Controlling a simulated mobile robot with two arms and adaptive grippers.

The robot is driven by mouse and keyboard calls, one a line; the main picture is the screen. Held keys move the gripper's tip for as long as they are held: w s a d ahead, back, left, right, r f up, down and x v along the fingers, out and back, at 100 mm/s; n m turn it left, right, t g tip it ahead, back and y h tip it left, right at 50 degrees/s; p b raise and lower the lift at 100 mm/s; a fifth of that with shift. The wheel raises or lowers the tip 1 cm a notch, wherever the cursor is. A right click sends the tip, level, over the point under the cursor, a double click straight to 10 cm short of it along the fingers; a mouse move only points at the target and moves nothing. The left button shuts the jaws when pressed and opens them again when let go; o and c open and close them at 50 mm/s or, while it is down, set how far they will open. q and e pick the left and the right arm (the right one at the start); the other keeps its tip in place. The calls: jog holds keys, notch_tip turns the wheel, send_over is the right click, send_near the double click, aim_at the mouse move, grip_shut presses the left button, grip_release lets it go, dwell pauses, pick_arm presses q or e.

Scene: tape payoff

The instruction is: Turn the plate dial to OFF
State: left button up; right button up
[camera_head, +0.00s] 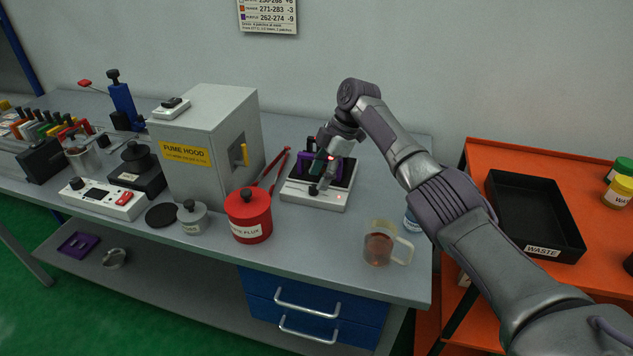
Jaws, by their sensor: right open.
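A white plate unit (318,200) with a dark top stands on the bench right of the fume hood. A small black dial (313,190) is on its front face, and a small red light shows to its right. The dial's setting is too small to read. A purple object (306,165) is on the plate, partly hidden by the gripper. My left gripper is not in view.
A red flux pot (248,216) and red tongs (272,170) are left of the plate. A glass beaker (379,245) with brown liquid stands front right. The grey fume hood (200,135) is at left. Another white control box (100,199) sits farther left. An orange cart (480,160) holds a black waste tray (542,250).

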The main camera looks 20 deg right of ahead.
jog(key=shift+v, duration=2.55)
jog(key=shift+r, duration=0.1)
